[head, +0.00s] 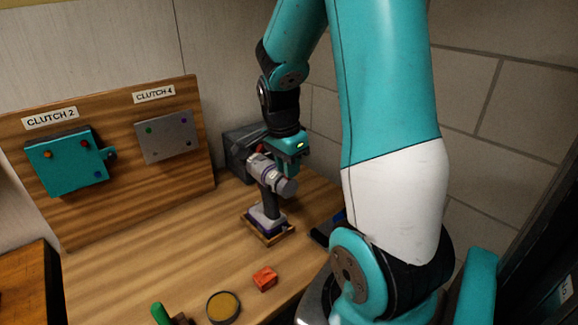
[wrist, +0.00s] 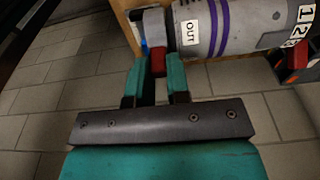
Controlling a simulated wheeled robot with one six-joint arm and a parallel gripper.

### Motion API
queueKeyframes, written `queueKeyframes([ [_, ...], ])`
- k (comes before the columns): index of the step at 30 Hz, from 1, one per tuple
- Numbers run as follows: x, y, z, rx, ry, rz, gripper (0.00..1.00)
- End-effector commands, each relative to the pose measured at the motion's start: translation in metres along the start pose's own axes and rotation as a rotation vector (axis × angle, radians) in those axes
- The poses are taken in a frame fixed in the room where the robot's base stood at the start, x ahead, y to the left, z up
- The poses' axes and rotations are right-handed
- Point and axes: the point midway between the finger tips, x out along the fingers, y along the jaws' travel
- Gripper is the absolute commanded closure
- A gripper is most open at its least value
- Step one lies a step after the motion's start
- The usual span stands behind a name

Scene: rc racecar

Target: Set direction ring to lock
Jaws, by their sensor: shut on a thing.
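A grey drill (head: 268,178) with purple bands stands upright in a wooden-rimmed holder (head: 268,237) on the workbench. In the wrist view its grey body (wrist: 236,26) bears an OUT label (wrist: 191,33) and numbers at the right end. Left of that label is a grey ring (wrist: 154,27) with a red tab (wrist: 158,63), likely the direction ring. My gripper (wrist: 158,78) has its teal fingers shut on the red tab, one finger on each side. In the head view my gripper (head: 287,150) is at the drill's upper part. No lock mark is readable.
A board with a teal box (head: 66,163) under CLUTCH 2 and a grey plate (head: 167,137) under CLUTCH 4 stands at the back left. A dark box (head: 238,150) is behind the drill. An orange block (head: 265,278) and a round tin (head: 223,307) lie in front.

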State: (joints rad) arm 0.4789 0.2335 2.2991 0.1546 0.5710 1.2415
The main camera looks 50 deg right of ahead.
Motion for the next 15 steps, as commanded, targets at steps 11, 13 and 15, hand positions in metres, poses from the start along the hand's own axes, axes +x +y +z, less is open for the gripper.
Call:
queueKeyframes([
  [11, -0.0001, -0.0005, -0.0001, 0.0, -0.001, -0.002, 0.57],
  [13, -0.0001, -0.0004, -0.0001, 0.0, -0.001, -0.001, 0.57],
  [15, 0.0, -0.0003, -0.0002, 0.0, -0.001, -0.001, 0.57],
])
